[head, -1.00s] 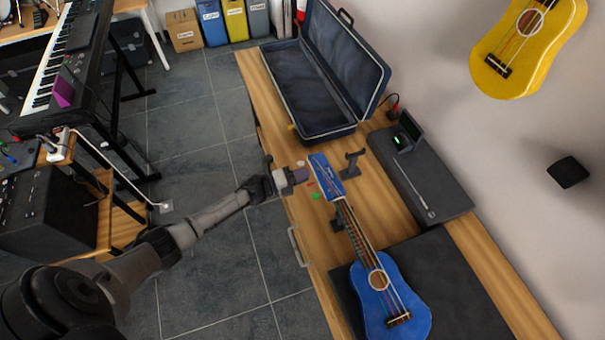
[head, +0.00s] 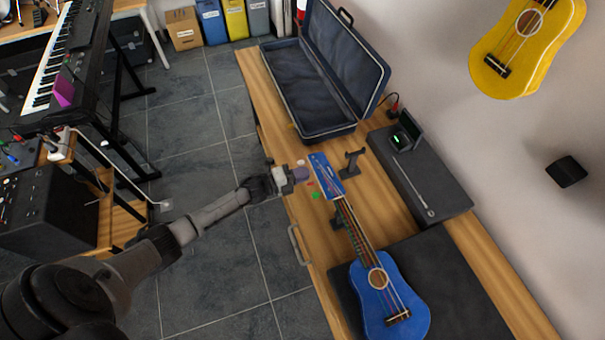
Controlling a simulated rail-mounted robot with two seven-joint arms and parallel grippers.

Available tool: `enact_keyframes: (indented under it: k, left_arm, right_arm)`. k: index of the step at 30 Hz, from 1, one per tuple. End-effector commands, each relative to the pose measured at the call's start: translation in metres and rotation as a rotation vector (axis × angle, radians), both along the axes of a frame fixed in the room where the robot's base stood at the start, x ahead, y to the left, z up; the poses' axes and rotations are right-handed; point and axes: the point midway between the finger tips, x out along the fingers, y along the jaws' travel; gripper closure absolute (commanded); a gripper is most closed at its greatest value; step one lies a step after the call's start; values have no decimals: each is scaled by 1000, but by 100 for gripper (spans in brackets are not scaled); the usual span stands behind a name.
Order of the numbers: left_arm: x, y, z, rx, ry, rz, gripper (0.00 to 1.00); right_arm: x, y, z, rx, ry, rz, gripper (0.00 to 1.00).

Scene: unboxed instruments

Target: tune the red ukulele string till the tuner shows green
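The blue ukulele (head: 386,297) lies along the bench with its neck on a dark rest and its headstock (head: 324,174) pointing away. Thin coloured strings run along the neck; I cannot clearly pick out the red one. Small coloured pegs show at the headstock's left side, including a green peg (head: 316,195). My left gripper (head: 301,174) is at the left edge of the headstock, by the pegs. Its fingertips are too small to tell whether they are shut on a peg. The tuner (head: 404,135) stands behind, its small screen glowing green. My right gripper is out of view.
An open dark case (head: 312,118) lies at the far end of the wooden bench (head: 375,225). A dark box with a thin rod (head: 436,187) is right of the headstock. A spare upright rest (head: 352,162) stands close to the headstock. A yellow ukulele (head: 545,60) hangs on the wall.

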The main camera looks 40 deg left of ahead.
Motion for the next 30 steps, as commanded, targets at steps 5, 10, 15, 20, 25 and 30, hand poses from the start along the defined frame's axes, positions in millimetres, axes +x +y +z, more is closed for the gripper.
enact_keyframes:
  k: [5, 10, 15, 20, 25, 30]
  left_arm:
    - [0, 0, 0, 1, 0, 0, 82]
    - [-1, 1, 0, 1, 0, 0, 82]
    - [-15, 8, -1, 1, 2, 1, 82]
    - [-42, 23, -1, 3, 3, 0, 82]
    - [-72, 39, -1, 2, 2, 1, 82]
    - [-97, 52, -1, 2, 2, 1, 82]
  right_arm:
    - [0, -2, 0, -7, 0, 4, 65]
    - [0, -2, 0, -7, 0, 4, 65]
    - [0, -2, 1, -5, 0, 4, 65]
    - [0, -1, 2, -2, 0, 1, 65]
    - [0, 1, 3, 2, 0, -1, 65]
    - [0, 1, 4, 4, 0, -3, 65]
